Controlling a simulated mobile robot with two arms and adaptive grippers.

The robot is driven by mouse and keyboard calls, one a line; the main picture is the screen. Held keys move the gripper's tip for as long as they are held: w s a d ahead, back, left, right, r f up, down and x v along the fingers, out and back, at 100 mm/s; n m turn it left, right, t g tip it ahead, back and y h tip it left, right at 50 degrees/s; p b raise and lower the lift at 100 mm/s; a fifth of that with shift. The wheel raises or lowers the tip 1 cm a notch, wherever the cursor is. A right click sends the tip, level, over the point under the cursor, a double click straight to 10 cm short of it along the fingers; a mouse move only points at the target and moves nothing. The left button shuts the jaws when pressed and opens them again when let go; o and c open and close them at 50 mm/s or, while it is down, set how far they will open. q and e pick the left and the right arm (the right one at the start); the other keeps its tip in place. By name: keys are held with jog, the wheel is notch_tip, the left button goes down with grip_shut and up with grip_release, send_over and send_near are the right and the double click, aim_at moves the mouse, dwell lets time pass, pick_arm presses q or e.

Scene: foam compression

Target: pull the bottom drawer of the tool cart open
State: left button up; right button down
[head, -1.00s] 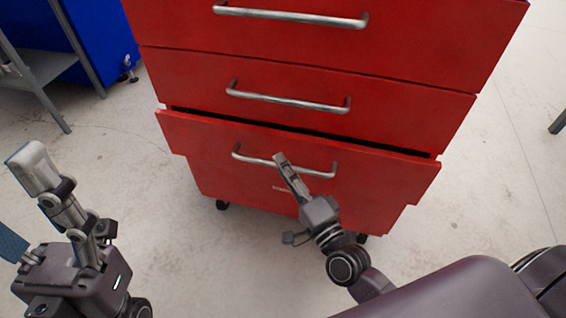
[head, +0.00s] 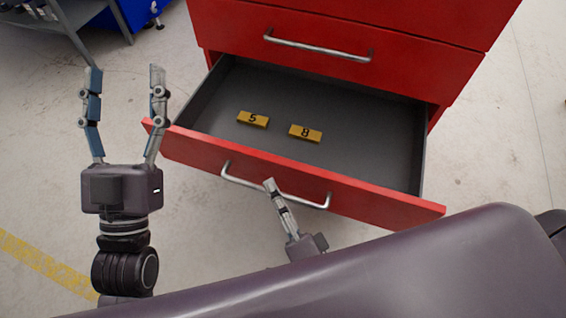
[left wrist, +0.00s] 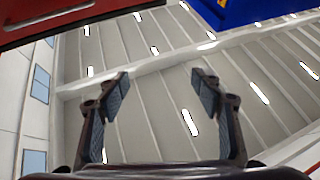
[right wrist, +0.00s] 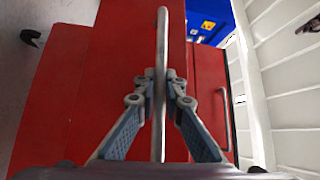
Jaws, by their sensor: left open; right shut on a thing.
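The red tool cart (head: 345,30) stands ahead in the head view. Its bottom drawer (head: 290,183) is pulled well out, and its grey inside shows. The drawer's metal handle (head: 240,182) runs across the red front. My right gripper (head: 270,184) is at the middle of this handle. In the right wrist view its fingers (right wrist: 160,82) are shut around the handle bar (right wrist: 162,40). My left gripper (head: 124,78) is open and empty, fingers up, beside the drawer's left front corner. Its open fingers also show in the left wrist view (left wrist: 162,90).
Two yellow blocks, marked 5 (head: 253,119) and 8 (head: 305,133), lie in the drawer. The drawer above, with its own handle (head: 318,47), is shut. A grey-framed stand and blue cabinet are at the upper left.

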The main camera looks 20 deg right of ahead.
pick_arm(q)
jog(key=shift+w+f+g+y, duration=0.1)
jog(key=shift+w+f+g, duration=0.25)
jog(key=shift+f, duration=0.2)
jog(key=shift+w+f+g+y, duration=0.1)
jog(key=shift+w+f+g, duration=0.15)
jog(key=shift+f, duration=0.25)
jog(key=shift+w+f+g+y, duration=0.1)
jog(key=shift+w+f+g, duration=0.15)
jog(key=shift+f+g, duration=0.25)
pick_arm(e)
jog(key=shift+s+a, duration=0.65)
jog(key=shift+s, duration=0.25)
jog(key=shift+s+a, duration=0.6)
jog(key=shift+s, duration=0.3)
jog(key=c, duration=2)
grip_release()
jog(key=v, duration=1.2)
